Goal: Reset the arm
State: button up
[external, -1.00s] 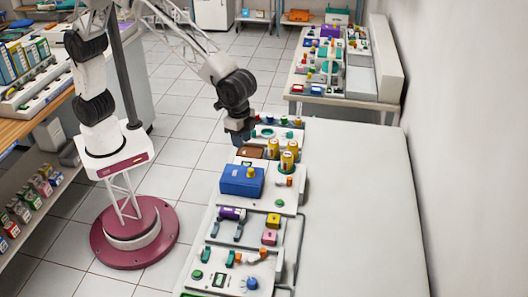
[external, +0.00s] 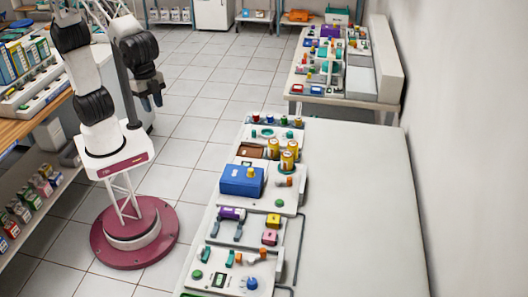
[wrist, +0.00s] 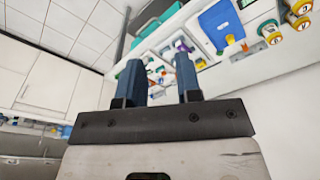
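My gripper (external: 151,101) hangs over the open tiled floor in the external view, beside my arm's column and well left of the white bench. In the wrist view my gripper's two blue fingers (wrist: 160,82) stand apart with nothing between them, so it is open and empty. My arm is folded back close to its maroon round base.
The white bench (external: 355,200) holds a blue box (external: 241,181), yellow cans (external: 287,161) and small coloured parts on white panels. A second table (external: 300,97) stands behind. A wooden-topped shelf (external: 30,108) is at the left. The tiled floor (external: 200,120) between is clear.

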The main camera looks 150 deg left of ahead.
jog(key=s+d+f+m, duration=0.1)
jog(key=s+d, duration=0.3)
jog(key=s, duration=0.5)
jog(key=s+d+f, duration=0.1)
jog(key=s+d, duration=0.4)
jog(key=s, duration=0.4)
jog(key=s+d+f+m+t, duration=0.1)
jog(key=s+d, duration=0.3)
jog(key=s, duration=0.6)
jog(key=shift+d+m+h, duration=0.15)
jog(key=shift+m+h, duration=0.15)
jog(key=shift+f, duration=0.1)
